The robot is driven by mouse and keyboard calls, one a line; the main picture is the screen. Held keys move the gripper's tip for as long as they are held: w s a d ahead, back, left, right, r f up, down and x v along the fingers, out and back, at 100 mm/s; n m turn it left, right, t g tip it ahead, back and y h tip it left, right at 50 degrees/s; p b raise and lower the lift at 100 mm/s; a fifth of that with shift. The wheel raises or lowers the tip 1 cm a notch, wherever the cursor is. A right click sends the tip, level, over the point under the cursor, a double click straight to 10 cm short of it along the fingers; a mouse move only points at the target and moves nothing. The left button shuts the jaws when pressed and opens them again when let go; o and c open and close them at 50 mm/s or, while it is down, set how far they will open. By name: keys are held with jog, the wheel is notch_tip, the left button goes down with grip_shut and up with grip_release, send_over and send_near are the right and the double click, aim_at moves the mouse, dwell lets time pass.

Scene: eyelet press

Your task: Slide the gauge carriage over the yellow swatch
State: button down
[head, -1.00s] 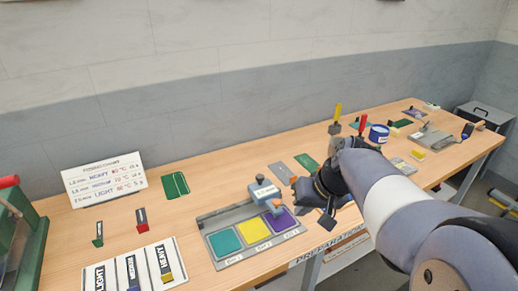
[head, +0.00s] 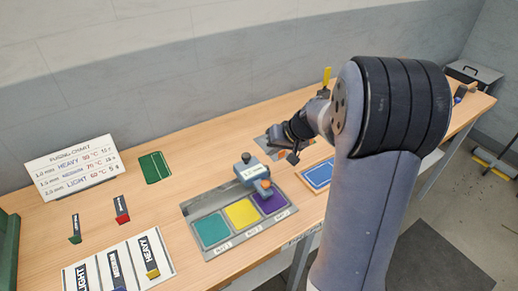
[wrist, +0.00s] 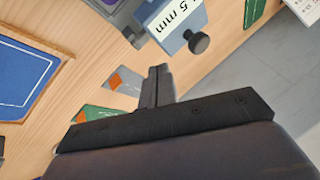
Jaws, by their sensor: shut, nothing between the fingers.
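The gauge carriage (head: 250,174) is a blue-grey block with a white label and a dark knob. It stands on the grey swatch tray (head: 190,209), at the back edge of the purple swatch (head: 270,202). The yellow swatch (head: 242,213) lies in the middle, left of the purple one and right of the teal one (head: 211,230), and is uncovered. My gripper (head: 292,156) is shut and empty, right of the carriage and apart from it. In the wrist view the shut fingers (wrist: 158,72) point toward the carriage (wrist: 178,22), whose label reads "5 mm" in part.
A blue card (head: 319,175) lies right of the tray. Grey and green cards with orange marks (wrist: 122,80) lie near my gripper. A white board with labelled strips (head: 118,262) lies front left; a chart (head: 72,176) stands behind. My arm hides the bench's right part.

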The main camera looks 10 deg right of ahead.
aim_at(258, 164)
jog(key=a, duration=0.1)
jog(key=a+p, duration=0.1)
jog(key=a, duration=0.1)
jog(key=shift+w+a+f, duration=0.2)
jog(key=shift+a, duration=0.05)
jog(key=shift+w+a+f, duration=0.1)
jog(key=shift+a+f, duration=0.05)
jog(key=shift+a, duration=0.1)
jog(key=shift+a, duration=0.1)
jog(key=s+a+b, duration=0.2)
jog(key=a, duration=0.5)
jog(key=shift+s+a, duration=0.2)
jog(key=shift+s, duration=0.05)
jog(key=shift+d, duration=0.1)
